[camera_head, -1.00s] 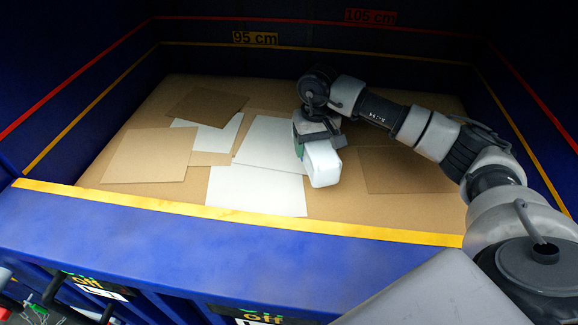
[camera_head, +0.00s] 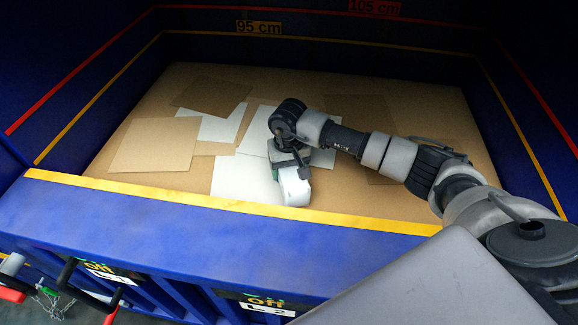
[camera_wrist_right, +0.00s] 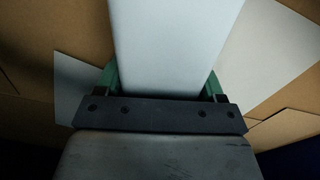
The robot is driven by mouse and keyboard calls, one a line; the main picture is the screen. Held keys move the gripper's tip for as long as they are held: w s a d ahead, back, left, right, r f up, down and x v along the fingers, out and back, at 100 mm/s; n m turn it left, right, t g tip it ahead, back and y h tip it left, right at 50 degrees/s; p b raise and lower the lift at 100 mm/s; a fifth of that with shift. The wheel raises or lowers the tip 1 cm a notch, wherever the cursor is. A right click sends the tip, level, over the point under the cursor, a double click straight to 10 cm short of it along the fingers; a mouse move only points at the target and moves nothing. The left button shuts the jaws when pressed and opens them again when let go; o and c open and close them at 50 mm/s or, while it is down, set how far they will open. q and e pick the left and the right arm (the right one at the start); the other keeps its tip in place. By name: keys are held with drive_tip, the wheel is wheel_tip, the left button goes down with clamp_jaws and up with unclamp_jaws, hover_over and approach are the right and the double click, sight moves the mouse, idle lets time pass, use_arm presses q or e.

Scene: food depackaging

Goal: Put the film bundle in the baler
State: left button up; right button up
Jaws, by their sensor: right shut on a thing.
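The film bundle (camera_head: 294,188) is a pale, rounded white block. My right gripper (camera_head: 283,168) is shut on it inside the baler (camera_head: 200,208), above the cardboard-covered floor. In the right wrist view the bundle (camera_wrist_right: 172,45) sits between the green fingers of the right gripper (camera_wrist_right: 165,80). The height of the bundle above the sheets is hard to tell. My left gripper is not in view.
The blue baler has a yellow front edge (camera_head: 230,200) and a yellow line and a red line on its walls. Flat brown (camera_head: 155,145) and white sheets (camera_head: 243,178) lie on its brown floor. My right arm spans the right side of the opening.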

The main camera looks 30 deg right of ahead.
drive_tip(key=shift+f, duration=0.1)
drive_tip(key=o, duration=1)
drive_tip(key=shift+c, duration=0.2)
drive_tip(key=shift+r, duration=0.2)
wheel_tip(320, 180, up, 10)
drive_tip(key=shift+r+b, duration=0.25)
drive_tip(key=shift+b, duration=0.9)
drive_tip(key=shift+r, duration=0.7)
